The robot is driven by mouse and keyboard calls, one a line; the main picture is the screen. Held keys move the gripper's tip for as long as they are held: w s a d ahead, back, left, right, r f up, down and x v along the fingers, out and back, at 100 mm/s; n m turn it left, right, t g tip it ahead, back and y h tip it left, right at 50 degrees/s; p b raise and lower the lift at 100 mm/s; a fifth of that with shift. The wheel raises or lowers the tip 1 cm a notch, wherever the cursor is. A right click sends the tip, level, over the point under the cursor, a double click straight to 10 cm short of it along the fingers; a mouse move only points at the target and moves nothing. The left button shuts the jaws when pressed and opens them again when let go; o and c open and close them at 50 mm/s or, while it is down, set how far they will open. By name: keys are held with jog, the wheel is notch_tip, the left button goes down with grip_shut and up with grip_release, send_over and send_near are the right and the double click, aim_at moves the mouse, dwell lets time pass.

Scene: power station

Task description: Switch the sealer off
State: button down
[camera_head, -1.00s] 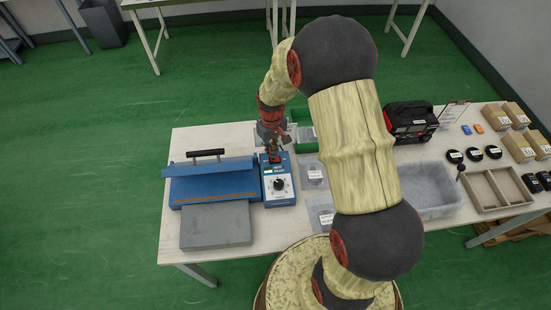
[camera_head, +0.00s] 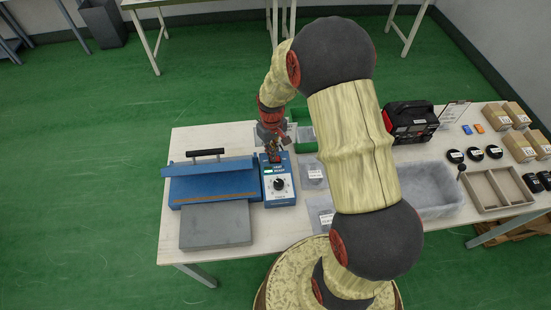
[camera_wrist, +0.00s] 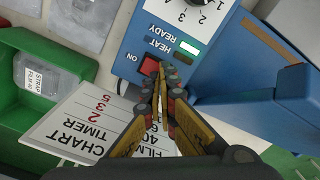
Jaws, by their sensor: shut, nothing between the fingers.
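The blue sealer (camera_head: 215,183) stands on the left of the table, with its control box (camera_head: 279,200) at its right side. In the wrist view the box (camera_wrist: 128,45) shows a dial (camera_wrist: 193,10), a "HEAT READY" label and a red switch (camera_wrist: 149,67) marked "ON". My gripper (camera_wrist: 164,72) is shut and empty. Its fingertips are at the switch and partly cover it; I cannot tell whether they touch it. In the head view my gripper (camera_head: 276,155) is over the far end of the control box. The switch's tilt is not clear.
A chart timer card (camera_wrist: 85,125) and a green bin (camera_wrist: 25,110) with a bagged strap film lie close beside the box. A grey tray (camera_head: 435,200), a wooden divided tray (camera_head: 480,198) and a black-red device (camera_head: 410,122) stand to the right.

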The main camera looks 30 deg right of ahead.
jog(key=shift+f+b, duration=0.4)
jog(key=shift+f, duration=0.35)
dwell(0.4)
jog(key=shift+r+p, duration=2.5)
jog(key=shift+r, duration=1.05)
